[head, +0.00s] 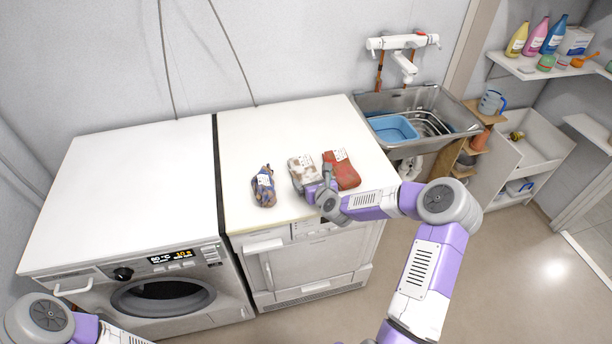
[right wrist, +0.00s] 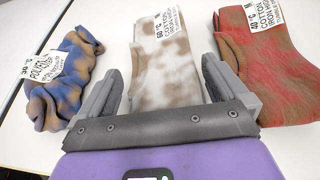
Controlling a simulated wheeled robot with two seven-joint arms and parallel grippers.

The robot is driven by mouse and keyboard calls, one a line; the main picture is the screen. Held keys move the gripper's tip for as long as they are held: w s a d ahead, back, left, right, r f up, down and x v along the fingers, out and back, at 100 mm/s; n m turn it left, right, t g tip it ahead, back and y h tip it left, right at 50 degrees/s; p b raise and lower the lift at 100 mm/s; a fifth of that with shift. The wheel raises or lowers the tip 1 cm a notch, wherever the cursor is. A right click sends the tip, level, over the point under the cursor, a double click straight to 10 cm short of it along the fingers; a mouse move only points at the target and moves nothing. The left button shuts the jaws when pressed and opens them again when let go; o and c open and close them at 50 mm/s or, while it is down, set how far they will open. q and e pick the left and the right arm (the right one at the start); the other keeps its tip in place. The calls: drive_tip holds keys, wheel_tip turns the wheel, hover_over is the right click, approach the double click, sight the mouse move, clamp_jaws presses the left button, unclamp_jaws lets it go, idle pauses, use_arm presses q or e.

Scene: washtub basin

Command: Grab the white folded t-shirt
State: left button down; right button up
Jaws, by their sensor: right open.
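The white folded t-shirt (head: 301,163) has brown stains and a paper care label. It lies on the white top of the right-hand machine, between two other garments. My right gripper (head: 311,187) is at its near end. In the right wrist view the open fingers (right wrist: 161,85) stand on either side of the shirt's near part, and the stained cloth (right wrist: 165,70) runs between them. I cannot tell whether the fingers touch it. The shirt's nearest edge is hidden behind the gripper body. My left gripper is out of view; only part of my left arm shows at the lower left.
A blue-brown crumpled garment (head: 263,187) lies left of the shirt, and a red folded garment (head: 343,172) lies close on its right. The washing machine (head: 130,185) has a clear top. A metal sink (head: 440,104) with a blue basin (head: 392,129) stands at the back right.

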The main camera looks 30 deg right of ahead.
drive_tip(key=shift+w+f, duration=0.2)
drive_tip(key=shift+w, duration=0.3)
